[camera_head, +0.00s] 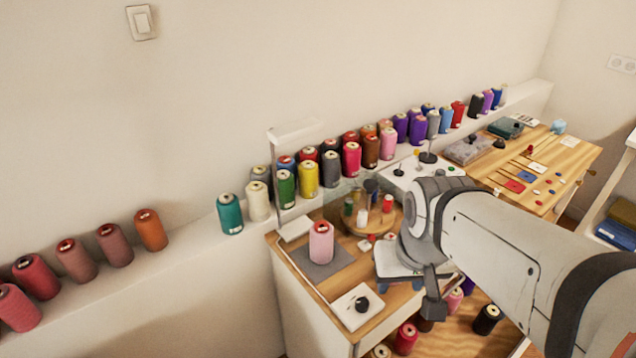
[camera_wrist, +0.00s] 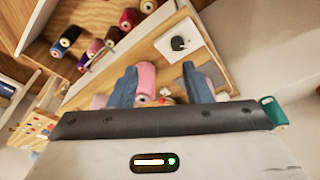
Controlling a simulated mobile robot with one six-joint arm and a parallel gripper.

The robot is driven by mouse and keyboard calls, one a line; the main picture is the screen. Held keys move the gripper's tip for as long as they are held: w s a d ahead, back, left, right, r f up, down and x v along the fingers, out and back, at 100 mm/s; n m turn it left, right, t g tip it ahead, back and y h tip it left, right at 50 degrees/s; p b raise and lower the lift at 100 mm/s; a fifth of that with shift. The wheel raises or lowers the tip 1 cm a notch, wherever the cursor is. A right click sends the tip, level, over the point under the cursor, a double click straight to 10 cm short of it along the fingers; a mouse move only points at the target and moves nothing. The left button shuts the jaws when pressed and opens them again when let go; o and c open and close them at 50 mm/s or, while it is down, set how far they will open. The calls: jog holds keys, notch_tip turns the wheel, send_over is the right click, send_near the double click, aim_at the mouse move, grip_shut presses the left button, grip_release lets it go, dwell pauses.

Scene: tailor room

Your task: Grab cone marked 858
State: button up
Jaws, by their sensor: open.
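Many thread cones are in view, but the number 858 cannot be read on any of them. A pink cone (camera_head: 321,243) stands upright on a grey mat (camera_head: 332,268) at the left of the wooden table. My gripper (camera_head: 400,285) is to the right of that cone in the head view, apart from it, with its fingers partly hidden. In the wrist view my gripper (camera_wrist: 160,82) has its two blue-grey fingers spread, with nothing held. A pink cone (camera_wrist: 147,78) shows beside the left finger, partly hidden by it; I cannot tell its distance.
A row of coloured cones stands along the wall ledge (camera_head: 190,248), including a teal cone (camera_head: 230,214) and an orange cone (camera_head: 151,230). A round wooden stand (camera_head: 350,222) with small spools is behind my gripper. A white pad (camera_head: 345,311) is near the table's front. More cones sit on a lower shelf.

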jog(key=o, duration=0.7)
jog(key=w+a+n, duration=0.1)
jog(key=w, duration=0.3)
jog(key=w+a+n+p, duration=0.1)
jog(key=w+n, duration=0.1)
jog(key=w, duration=0.2)
jog(key=w+a+r+n+g+p, duration=0.1)
jog(key=w+a+n, duration=0.1)
jog(key=w, duration=0.2)
jog(key=n+g+p, duration=0.2)
jog(key=n, duration=0.4)
send_over(322, 232)
jog(key=w, duration=0.2)
notch_tip(322, 232, down, 7)
jog(key=shift+w+f+p, duration=0.1)
jog(key=shift+f+p, duration=0.6)
jog(key=shift+f, duration=3.1)
